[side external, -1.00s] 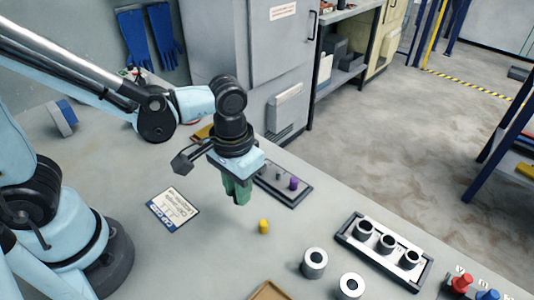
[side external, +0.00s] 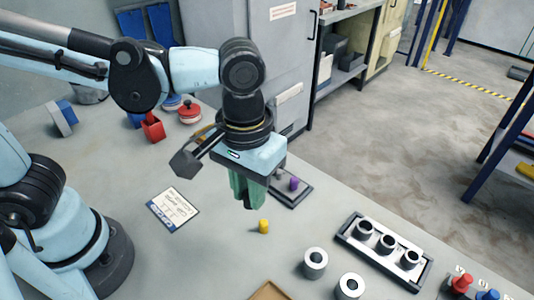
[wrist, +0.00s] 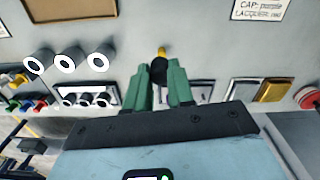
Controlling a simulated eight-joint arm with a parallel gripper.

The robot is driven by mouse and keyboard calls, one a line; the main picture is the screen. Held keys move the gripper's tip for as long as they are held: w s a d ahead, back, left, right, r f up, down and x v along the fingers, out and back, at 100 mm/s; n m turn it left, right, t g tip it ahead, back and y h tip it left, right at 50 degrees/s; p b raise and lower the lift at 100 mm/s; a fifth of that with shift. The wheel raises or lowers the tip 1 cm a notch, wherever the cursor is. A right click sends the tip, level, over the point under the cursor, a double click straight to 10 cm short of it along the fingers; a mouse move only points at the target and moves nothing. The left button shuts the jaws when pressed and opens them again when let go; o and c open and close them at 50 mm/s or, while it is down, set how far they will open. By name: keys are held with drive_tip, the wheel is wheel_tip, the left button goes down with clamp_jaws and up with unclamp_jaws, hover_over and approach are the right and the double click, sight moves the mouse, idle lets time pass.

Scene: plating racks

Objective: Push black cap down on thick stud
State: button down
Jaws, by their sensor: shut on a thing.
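My gripper (side external: 248,200) has green fingers pointing down above the table, in front of the dark stud rack (side external: 303,193). In the wrist view its fingers (wrist: 158,68) are shut on a small black cap (wrist: 159,74). A purple cap (side external: 294,183) stands at the right end of the stud rack, apart from my gripper. The rest of that rack is behind my gripper, so I cannot see the thick stud clearly.
A yellow cap (side external: 263,226) stands loose on the table just below my gripper. A rack with several metal sleeves (side external: 385,244) lies to the right, with loose sleeves (side external: 314,262) nearer the front. A printed card (side external: 173,208) lies left, with bare table around it.

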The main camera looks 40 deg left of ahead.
drive_tip(key=w+a+f+n, duration=0.1)
drive_tip(key=w+a+n, duration=0.3)
drive_tip(key=w, duration=1)
drive_tip(key=shift+w+a, duration=0.4)
drive_tip(key=shift+a, duration=0.75)
drive_tip(key=shift+f, duration=0.2)
drive_tip(key=shift+f, duration=2.8)
drive_tip(key=shift+f, duration=1.6)
drive_tip(key=c, duration=0.9)
unclamp_jaws()
